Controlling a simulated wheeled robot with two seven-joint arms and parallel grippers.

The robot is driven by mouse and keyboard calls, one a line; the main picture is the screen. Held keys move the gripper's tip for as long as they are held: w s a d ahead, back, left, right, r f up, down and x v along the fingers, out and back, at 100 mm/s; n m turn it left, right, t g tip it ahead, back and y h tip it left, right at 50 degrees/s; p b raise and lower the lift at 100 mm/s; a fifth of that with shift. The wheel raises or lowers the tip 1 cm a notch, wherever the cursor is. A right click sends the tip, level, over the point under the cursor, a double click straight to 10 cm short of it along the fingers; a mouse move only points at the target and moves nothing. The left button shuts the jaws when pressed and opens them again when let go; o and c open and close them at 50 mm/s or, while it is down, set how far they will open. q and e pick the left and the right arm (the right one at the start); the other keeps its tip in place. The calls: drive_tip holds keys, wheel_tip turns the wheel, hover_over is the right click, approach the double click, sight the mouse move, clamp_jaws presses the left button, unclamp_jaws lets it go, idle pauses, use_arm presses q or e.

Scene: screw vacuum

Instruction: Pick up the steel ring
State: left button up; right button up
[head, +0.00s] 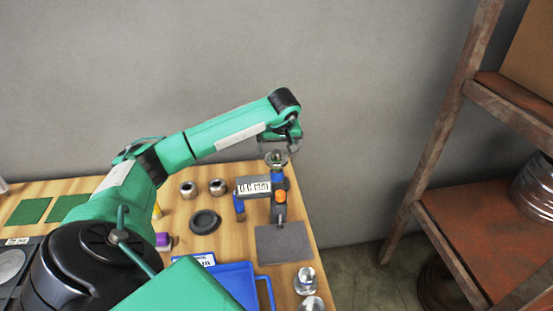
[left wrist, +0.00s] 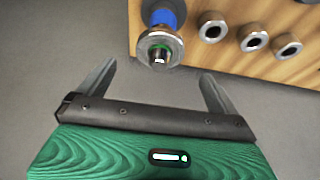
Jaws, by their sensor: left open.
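Two steel rings stand on the wooden table in the head view, one on the left (head: 188,189) and one on the right (head: 217,186). In the left wrist view several show, including a near one (left wrist: 212,27), a middle one (left wrist: 253,37) and a far one (left wrist: 286,45). A round steel piece (left wrist: 160,47) with a green-lit centre tops a blue post; it also shows in the head view (head: 276,158). My left gripper (left wrist: 160,72) is open and empty, its fingers on either side below this piece. My right gripper is not in view.
The grey device (head: 252,186) with the blue post stands near the table's right edge. A grey plate (head: 283,243), a dark round part (head: 205,222), a blue tray (head: 240,283) and shiny parts (head: 305,281) lie nearer. A rusty shelf (head: 470,215) stands right.

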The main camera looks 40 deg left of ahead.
sight(277, 154)
use_arm(q)
drive_tip(key=shift+x, duration=0.85)
drive_tip(key=shift+w+a+f+p, duration=0.1)
drive_tip(key=shift+a+f+p, duration=0.05)
drive_tip(key=shift+f+p, duration=0.35)
drive_tip(key=p+x, duration=0.1)
drive_tip(key=x, duration=0.2)
drive_tip(key=shift+a+f, duration=0.15)
drive_tip(key=shift+f, duration=0.1)
drive_tip(key=shift+w+a+f, duration=0.1)
drive_tip(key=shift+w+f, duration=0.1)
drive_tip(key=shift+f, duration=0.15)
drive_tip(key=shift+c, duration=0.3)
drive_tip(key=shift+r, duration=0.1)
drive_tip(key=c, duration=1.4)
drive_tip(key=shift+r, duration=0.15)
